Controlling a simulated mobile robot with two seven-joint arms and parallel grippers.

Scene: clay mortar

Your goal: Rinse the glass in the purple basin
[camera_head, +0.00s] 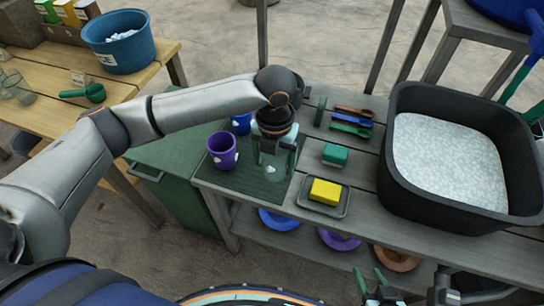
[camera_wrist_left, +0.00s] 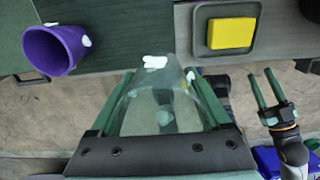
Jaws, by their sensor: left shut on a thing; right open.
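My left gripper (camera_head: 271,160) is shut on a clear glass (camera_wrist_left: 160,108), over the dark green mat (camera_head: 250,184) at the left end of the grey bench. In the left wrist view the glass lies between the green fingers, with white patches on it. I cannot tell whether it touches the mat. The purple basin (camera_head: 340,242) shows partly below the bench edge on the lower shelf, between a blue basin (camera_head: 280,219) and a brown one (camera_head: 397,258). My right gripper (camera_head: 374,285) is open and empty, low in front of the bench; it also shows in the left wrist view (camera_wrist_left: 266,88).
A purple cup (camera_head: 223,152) and a blue cup (camera_head: 241,123) stand close left of my left gripper. A yellow sponge (camera_head: 325,191) on a tray, a green block (camera_head: 335,154) and brushes (camera_head: 350,130) lie rightward. A black tub (camera_head: 388,180) of white foam fills the bench's right.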

